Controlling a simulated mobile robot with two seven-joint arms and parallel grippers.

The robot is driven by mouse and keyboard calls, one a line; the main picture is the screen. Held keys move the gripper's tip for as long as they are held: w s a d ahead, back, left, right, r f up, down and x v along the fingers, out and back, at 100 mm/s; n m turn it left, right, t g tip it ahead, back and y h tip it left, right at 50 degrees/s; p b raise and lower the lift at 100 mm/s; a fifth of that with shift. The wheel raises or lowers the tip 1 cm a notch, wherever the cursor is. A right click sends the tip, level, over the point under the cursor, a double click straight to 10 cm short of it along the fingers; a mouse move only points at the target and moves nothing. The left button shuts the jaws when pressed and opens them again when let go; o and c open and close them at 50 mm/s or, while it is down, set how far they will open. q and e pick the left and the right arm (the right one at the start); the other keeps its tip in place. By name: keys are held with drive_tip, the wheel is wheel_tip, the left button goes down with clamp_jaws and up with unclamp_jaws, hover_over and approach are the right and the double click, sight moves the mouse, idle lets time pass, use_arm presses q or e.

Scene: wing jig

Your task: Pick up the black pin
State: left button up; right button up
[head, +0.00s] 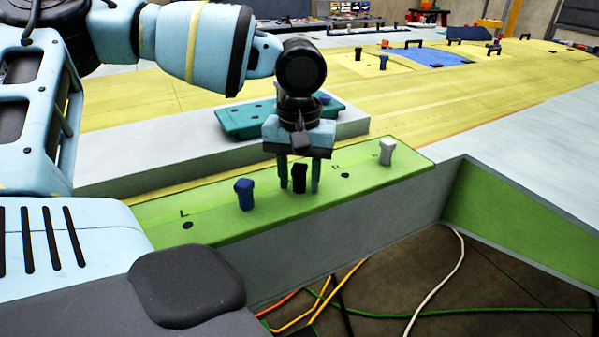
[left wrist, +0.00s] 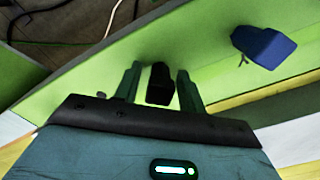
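The black pin (head: 299,177) stands upright in the green strip (head: 215,222), between the blue pin and the white pin. My left gripper (head: 299,189) points down over it, with one finger on each side. In the left wrist view the black pin (left wrist: 159,84) sits between the two fingers of the gripper (left wrist: 159,70). Gaps show between pin and fingers in the head view, so the gripper is open and around the pin, not shut on it. The pin's foot is partly hidden in the wrist view. My right gripper is not in view.
The blue pin (head: 244,194) stands left of the gripper and the white pin (head: 386,151) to the right. Two dark holes show in the strip. A teal plate (head: 240,122) lies behind the gripper. Cables lie on the floor beyond the strip's front edge.

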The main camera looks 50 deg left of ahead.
sight(300, 166)
use_arm(q)
clamp_jaws()
wheel_tip(300, 166, up, 10)
drive_tip(key=shift+r, duration=0.1)
idle(0.5)
